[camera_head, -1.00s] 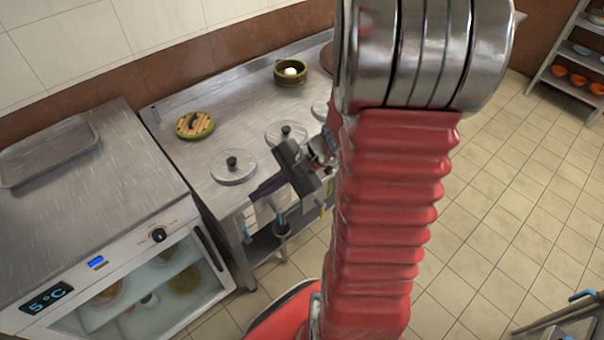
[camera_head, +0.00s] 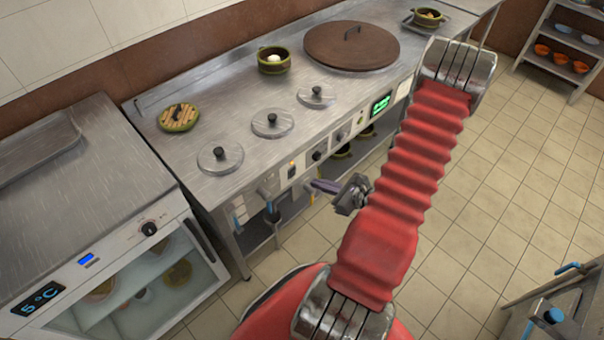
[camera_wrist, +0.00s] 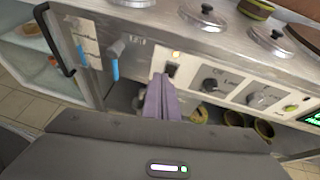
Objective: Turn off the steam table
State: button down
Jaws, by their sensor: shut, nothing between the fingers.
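The steam table (camera_head: 215,115) is a long steel counter with round lids on top and a control panel along its front. It also shows in the wrist view (camera_wrist: 150,22). On the panel is a dark switch (camera_wrist: 172,70) with a lit amber lamp (camera_wrist: 176,54) above it; the lamp also shows in the head view (camera_head: 291,163). My gripper (camera_head: 314,184) is shut and empty in front of the panel. In the wrist view its purple fingers (camera_wrist: 159,80) point at the panel just below the switch. I cannot tell whether they touch it.
Black knobs (camera_wrist: 212,85) and a green display (camera_head: 380,105) lie along the panel to the right. A blue-handled valve (camera_wrist: 116,58) is to the left. A glass-front fridge (camera_head: 150,270) stands left of the counter. Tiled floor (camera_head: 500,190) is open at right.

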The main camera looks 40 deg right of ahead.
jog(key=s+d+f+m, duration=0.1)
jog(key=s+d+f+m+h, duration=0.1)
jog(key=f, duration=0.1)
jog(key=shift+s+d+h, duration=0.1)
jog(key=shift+s+h, duration=0.05)
jog(key=shift+h, duration=0.15)
send_near(294, 171)
notch_tip(294, 171, down, 3)
jog(key=w, duration=0.2)
jog(key=shift+w+r, duration=0.2)
jog(key=shift+w, duration=1.5)
